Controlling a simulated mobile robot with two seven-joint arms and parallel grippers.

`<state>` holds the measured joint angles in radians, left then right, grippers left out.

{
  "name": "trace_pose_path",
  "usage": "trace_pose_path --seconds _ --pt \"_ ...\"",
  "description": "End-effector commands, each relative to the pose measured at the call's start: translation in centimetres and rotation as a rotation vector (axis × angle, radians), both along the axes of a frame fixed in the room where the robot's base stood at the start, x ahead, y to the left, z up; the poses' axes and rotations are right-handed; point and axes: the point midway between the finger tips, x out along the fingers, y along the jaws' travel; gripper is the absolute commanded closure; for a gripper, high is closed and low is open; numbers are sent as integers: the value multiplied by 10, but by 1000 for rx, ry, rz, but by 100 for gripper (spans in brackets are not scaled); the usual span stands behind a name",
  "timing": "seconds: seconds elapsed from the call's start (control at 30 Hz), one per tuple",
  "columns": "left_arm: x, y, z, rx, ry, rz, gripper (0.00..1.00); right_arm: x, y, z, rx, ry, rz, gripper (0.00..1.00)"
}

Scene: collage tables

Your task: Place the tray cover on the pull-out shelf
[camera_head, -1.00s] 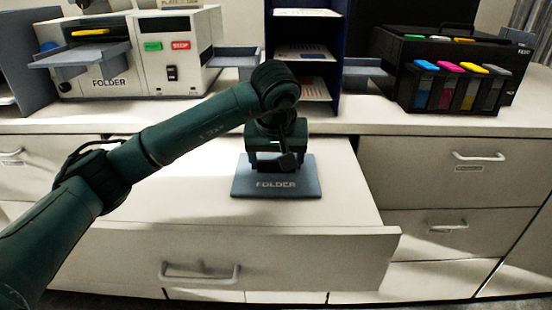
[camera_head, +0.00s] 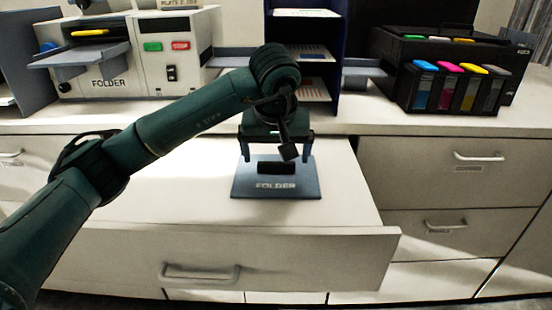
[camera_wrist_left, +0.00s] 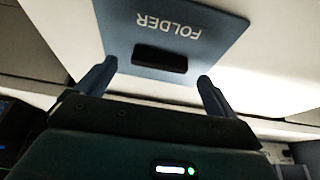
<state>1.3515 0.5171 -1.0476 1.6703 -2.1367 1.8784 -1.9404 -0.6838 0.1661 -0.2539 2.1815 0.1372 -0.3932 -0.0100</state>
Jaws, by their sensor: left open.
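The tray cover is a flat blue-grey plate (camera_head: 275,188) marked FOLDER, with a dark raised handle. It lies flat on the pull-out shelf (camera_head: 190,205), which is extended from the cabinet front. My left gripper (camera_head: 277,156) is open just above the cover, with its fingers apart on either side of the handle and not touching it. In the left wrist view the cover (camera_wrist_left: 120,38) and its handle are clear of the open fingers (camera_wrist_left: 154,80). My right gripper is not in view.
A white FOLDER machine (camera_head: 140,75) with grey trays stands on the counter at the back left. A dark blue paper rack (camera_head: 334,50) stands behind my arm. A black printer (camera_head: 400,65) with colored cartridges is at the right. The left part of the shelf is bare.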

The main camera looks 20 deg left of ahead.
Motion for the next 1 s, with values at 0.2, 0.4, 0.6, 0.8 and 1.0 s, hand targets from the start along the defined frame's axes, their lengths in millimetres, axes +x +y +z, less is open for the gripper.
trace_pose_path --seconds 0.2,0.4,0.6,0.8,1.0 --pt "-17 -5 48 0 -5 -1 6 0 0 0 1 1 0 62" --pt "-29 -8 77 1 -4 0 6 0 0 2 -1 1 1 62" --pt "-34 -9 86 1 -1 1 6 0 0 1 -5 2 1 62" --pt "-34 -10 86 1 0 1 6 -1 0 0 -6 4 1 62" --pt "-34 -10 86 0 0 0 6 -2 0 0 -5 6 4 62"
